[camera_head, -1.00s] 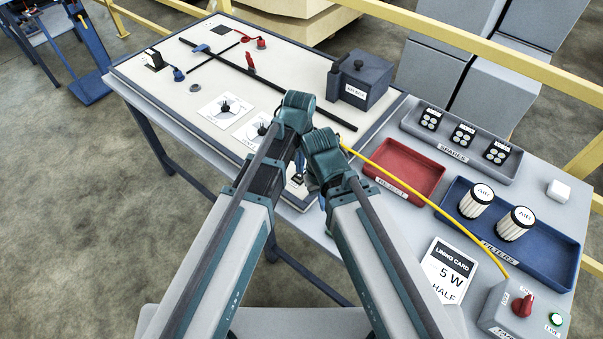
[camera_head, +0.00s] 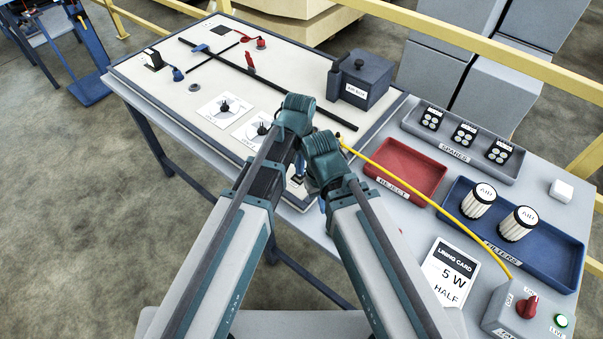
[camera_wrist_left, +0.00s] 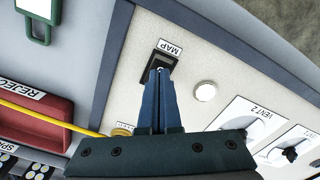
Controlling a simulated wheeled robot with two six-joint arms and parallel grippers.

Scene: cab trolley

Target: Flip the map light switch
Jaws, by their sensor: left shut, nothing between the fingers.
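The map switch (camera_wrist_left: 164,64) is a dark rocker in a black frame on the cream panel, beside a MAP label (camera_wrist_left: 171,47) in the left wrist view. My left gripper (camera_wrist_left: 160,75) is shut and empty, its blue fingertips at the near edge of the rocker. I cannot tell whether they touch it. A round pale lamp or button (camera_wrist_left: 205,91) sits beside the switch. In the head view my left gripper (camera_head: 299,178) points down at the panel's near edge, and the arms largely hide the switch. My right gripper is hidden behind its own wrist.
A red reject tray (camera_head: 428,199), a blue filters tray (camera_head: 568,268) and a grey spares tray (camera_head: 412,126) stand right of the panel. A yellow cable (camera_head: 432,203) runs to a knob box (camera_head: 500,315). A dark box (camera_head: 380,80) stands on the panel's far right.

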